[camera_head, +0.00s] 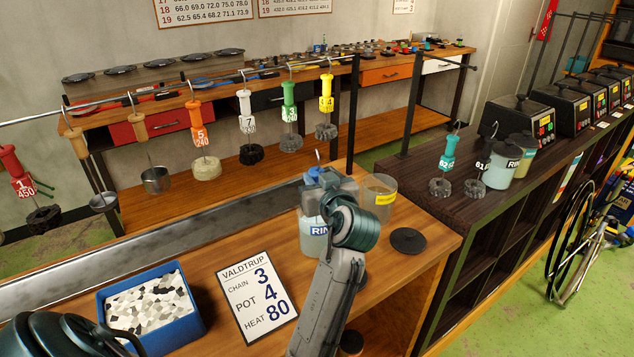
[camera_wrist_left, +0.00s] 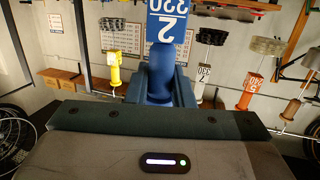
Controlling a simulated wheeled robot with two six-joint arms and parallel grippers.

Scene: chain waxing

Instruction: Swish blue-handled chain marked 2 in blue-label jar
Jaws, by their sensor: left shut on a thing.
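My left gripper (camera_head: 322,182) is shut on the blue handle (camera_wrist_left: 160,78), which carries a blue tag marked 2 and 330 (camera_wrist_left: 167,28). The handle's hook shows just above the gripper in the head view. The chain below the handle is hidden by my gripper and arm. My right gripper is not in view.
A clear container with a yellow label (camera_head: 384,186) stands right of the gripper, and a black lid (camera_head: 408,241) lies nearby. A sign card (camera_head: 257,296) and a blue box of chips (camera_head: 190,328) are at left. Other chains hang from the rail behind.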

